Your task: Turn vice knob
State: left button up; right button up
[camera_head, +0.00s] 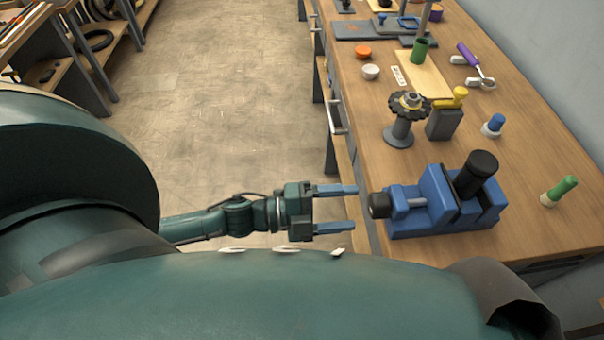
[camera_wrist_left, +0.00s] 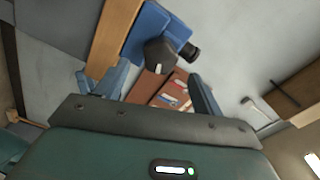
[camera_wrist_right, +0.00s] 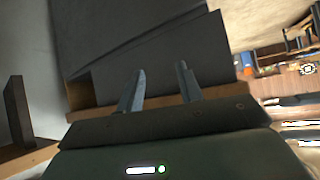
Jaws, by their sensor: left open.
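The blue vice (camera_head: 435,205) sits at the near edge of the workbench, with a black knob (camera_head: 379,205) on its left end. My left gripper (camera_head: 354,207) is open and points right at the knob. Its two blue-grey fingertips stop a little short of the knob, one on either side of its line. In the left wrist view the dark knob (camera_wrist_left: 160,52) shows just beyond and between the open fingers, with the blue vice (camera_wrist_left: 150,22) behind it. My right gripper (camera_wrist_right: 160,67) shows only in its own wrist view; its fingers are apart with nothing between them.
The wooden workbench (camera_head: 480,130) holds a dark handwheel on a stand (camera_head: 407,107), a yellow-handled block (camera_head: 445,118), a blue knob (camera_head: 494,124) and a green-handled tool (camera_head: 560,190). Dark flat panels (camera_wrist_right: 150,50) stand in front of my right gripper.

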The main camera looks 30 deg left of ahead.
pick_arm(q)
jog(key=b+v, duration=0.1)
jog(key=v, duration=0.7)
dwell(1.3)
jog(key=s+d+f+n+y, duration=0.1)
jog(key=d+f+n+y, duration=0.2)
jog(key=f+n+y, duration=0.8)
jog(key=f+n, duration=0.1)
jog(key=n, duration=1)
jog(key=shift+s+f, duration=0.2)
jog(key=shift+s, duration=0.1)
